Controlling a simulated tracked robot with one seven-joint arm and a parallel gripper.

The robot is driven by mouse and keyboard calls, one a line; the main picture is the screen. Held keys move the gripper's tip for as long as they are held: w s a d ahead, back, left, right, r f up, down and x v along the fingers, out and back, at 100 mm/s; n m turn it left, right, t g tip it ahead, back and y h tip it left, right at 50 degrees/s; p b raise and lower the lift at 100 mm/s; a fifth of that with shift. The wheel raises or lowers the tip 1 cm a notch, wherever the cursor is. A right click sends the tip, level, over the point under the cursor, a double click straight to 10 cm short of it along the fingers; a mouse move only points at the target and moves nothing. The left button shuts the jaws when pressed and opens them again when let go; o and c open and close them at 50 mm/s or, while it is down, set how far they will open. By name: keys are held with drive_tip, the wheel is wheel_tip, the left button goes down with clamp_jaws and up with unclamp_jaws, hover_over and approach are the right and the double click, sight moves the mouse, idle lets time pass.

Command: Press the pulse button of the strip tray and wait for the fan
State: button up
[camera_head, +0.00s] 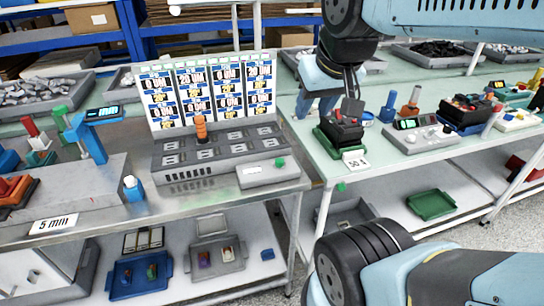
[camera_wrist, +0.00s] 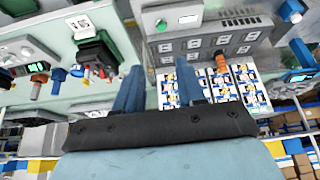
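The strip tray (camera_head: 215,148) is a grey unit with rows of small slots and a vented front, on the metal table at centre. A light grey box (camera_head: 262,173) at its front right carries a green button (camera_head: 280,162). In the wrist view the green button (camera_wrist: 161,25) shows at the top, beyond my fingertips, with the strip tray (camera_wrist: 205,45) to its right. My gripper (camera_head: 316,108) is to the right of the tray, above the neighbouring table. In the wrist view its two blue fingers are apart with nothing between them. I cannot make out a fan.
A board of printed cards (camera_head: 212,92) stands behind the tray, with an orange-brown peg (camera_head: 201,128) before it. A black device on a green base (camera_head: 340,135) stands close to my gripper. A blue post (camera_head: 90,135) stands left of the tray.

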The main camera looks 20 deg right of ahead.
clamp_jaws()
idle(1.4)
